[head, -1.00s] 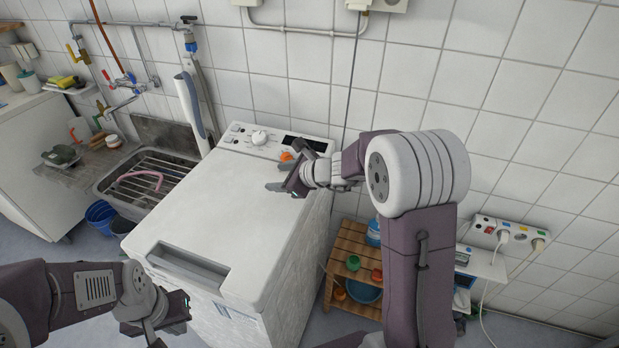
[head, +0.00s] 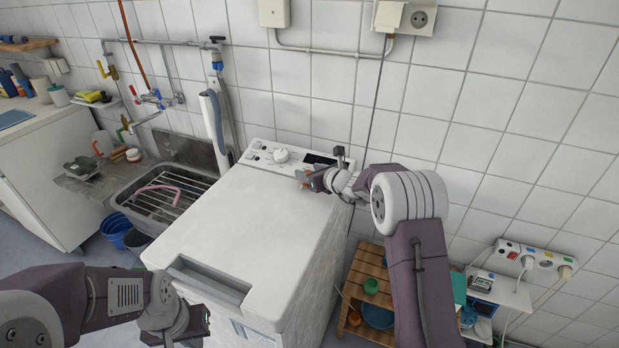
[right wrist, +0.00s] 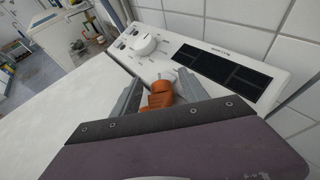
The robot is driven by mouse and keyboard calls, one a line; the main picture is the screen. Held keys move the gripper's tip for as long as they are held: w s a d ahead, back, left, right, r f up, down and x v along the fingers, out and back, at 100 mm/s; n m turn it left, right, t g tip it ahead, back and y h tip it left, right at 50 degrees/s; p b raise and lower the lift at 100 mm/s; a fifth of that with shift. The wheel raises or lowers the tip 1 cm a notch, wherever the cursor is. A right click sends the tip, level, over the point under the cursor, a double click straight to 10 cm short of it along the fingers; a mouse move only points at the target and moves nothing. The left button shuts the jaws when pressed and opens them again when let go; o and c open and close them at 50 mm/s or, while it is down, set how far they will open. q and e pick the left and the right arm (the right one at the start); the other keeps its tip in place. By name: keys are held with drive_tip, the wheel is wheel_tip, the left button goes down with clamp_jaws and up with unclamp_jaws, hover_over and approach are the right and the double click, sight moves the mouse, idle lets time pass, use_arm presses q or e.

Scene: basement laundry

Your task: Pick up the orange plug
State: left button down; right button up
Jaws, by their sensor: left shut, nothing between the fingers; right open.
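The orange plug (right wrist: 160,95) lies on the white top of the washing machine (head: 235,220), close to its control panel. In the right wrist view it sits between the two fingers of my right gripper (right wrist: 160,92), which is open. I cannot tell whether a finger touches the plug. My left gripper (head: 196,325) is shut and empty, low in front of the machine, away from the plug.
The control panel with a white knob (head: 281,155) rises behind the plug, against the tiled wall. A sink (head: 130,203) with a rack stands left of the machine. A wooden shelf (head: 360,270) and a white power strip (head: 537,259) are on the right. Most of the machine top is clear.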

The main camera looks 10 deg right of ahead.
drive_tip(key=shift+x, duration=0.95)
drive_tip(key=shift+s, duration=0.2)
drive_tip(key=shift+c, duration=0.3)
clamp_jaws()
drive_tip(key=shift+r, duration=0.1)
wheel_tip(320, 180, up, 5)
drive_tip(key=shift+w+f+p, duration=0.1)
drive_tip(key=shift+f+p, duration=0.15)
drive_tip(key=shift+p, duration=0.5)
drive_tip(key=s+d+r+p, duration=0.2)
drive_tip(key=s+d+r, duration=0.2)
drive_tip(key=d, duration=0.7)
wheel_tip(320, 180, up, 3)
drive_tip(key=shift+f, duration=0.25)
